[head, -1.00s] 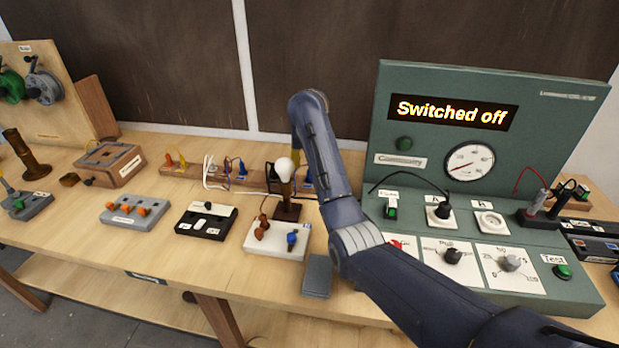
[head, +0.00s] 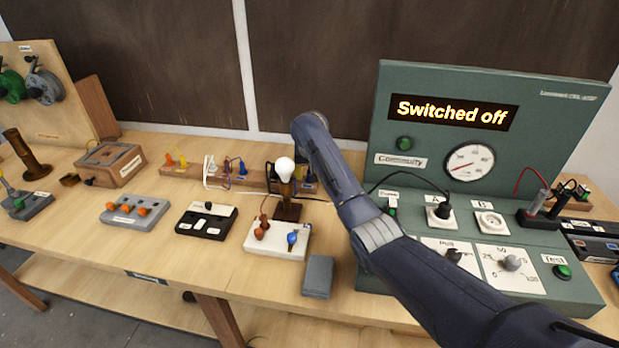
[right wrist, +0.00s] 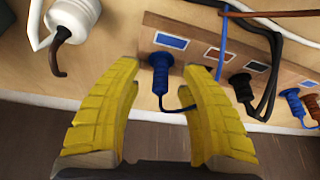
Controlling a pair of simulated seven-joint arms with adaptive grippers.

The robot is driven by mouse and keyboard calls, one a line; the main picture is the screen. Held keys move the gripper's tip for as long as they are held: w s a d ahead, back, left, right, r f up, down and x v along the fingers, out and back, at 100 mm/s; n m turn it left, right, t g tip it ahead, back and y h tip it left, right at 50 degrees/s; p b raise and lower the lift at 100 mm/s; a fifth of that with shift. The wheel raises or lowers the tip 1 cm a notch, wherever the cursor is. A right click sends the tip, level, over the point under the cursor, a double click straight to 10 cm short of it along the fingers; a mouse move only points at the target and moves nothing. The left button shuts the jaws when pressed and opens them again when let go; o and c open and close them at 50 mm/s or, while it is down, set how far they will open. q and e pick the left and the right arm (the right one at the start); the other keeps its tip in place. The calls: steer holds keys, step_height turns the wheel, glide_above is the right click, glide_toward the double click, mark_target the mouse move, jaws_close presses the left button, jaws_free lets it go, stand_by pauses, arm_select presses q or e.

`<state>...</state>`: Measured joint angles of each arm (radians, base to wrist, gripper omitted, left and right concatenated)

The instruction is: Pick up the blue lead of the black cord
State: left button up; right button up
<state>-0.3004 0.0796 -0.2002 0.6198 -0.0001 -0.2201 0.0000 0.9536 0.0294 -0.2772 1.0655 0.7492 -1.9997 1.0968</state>
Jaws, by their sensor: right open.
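In the right wrist view, the blue lead (right wrist: 160,80) stands in the end slot of the wooden rack (right wrist: 200,50), under a blue label. A thin dark wire curves from its lower end towards a black plug (right wrist: 240,88) on the same rack. My right gripper (right wrist: 162,82) has its yellow fingers open, one on each side of the blue lead, with gaps to both. In the head view my right arm hides the gripper, and only a bit of blue shows at the rack's right end (head: 309,178). My left gripper is not in view.
Another blue lead (right wrist: 292,103) and a brown lead hang farther along the rack. The lamp bulb (head: 284,168) stands close in front of the rack. The green test panel (head: 560,130), reading "Switched off", is to the right. A grey block (head: 318,276) lies in front.

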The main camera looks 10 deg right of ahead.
steer(key=shift+o, duration=0.2)
jaws_close()
stand_by(0.4)
